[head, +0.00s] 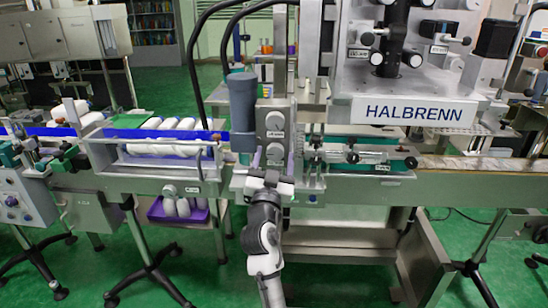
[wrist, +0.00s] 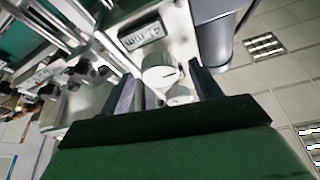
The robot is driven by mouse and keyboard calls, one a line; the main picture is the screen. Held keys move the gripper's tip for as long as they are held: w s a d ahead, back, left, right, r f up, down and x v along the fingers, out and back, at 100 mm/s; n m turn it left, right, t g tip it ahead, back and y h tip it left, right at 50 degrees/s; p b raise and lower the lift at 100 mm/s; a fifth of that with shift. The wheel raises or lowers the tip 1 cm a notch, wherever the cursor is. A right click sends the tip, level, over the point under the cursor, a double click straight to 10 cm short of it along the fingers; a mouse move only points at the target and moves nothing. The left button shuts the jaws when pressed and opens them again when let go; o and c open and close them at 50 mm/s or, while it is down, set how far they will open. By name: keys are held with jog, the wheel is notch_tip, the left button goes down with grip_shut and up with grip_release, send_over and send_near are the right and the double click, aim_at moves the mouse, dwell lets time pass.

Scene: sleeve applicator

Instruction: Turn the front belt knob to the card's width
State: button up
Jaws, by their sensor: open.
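My gripper (head: 273,163) points at the front of a grey upright panel in the head view, with its two fingers apart. The fingers stand either side of a pale round knob (head: 275,151) low on that panel. A second round knob (head: 275,120) sits above it, with a small label plate (head: 275,134) between them. Contact cannot be told. I cannot make out the card or its width.
A dark grey cylinder (head: 243,110) stands close left of the panel. White bottles (head: 175,137) lie behind a blue-edged guard on the left. The HALBRENN machine head (head: 418,110) and conveyor rail (head: 465,165) are to the right.

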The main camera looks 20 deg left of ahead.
jog(key=c, duration=1)
jog(key=shift+r+n+y+p, duration=0.1)
jog(key=shift+n+y+p, duration=0.3)
jog(key=shift+n+p, duration=0.1)
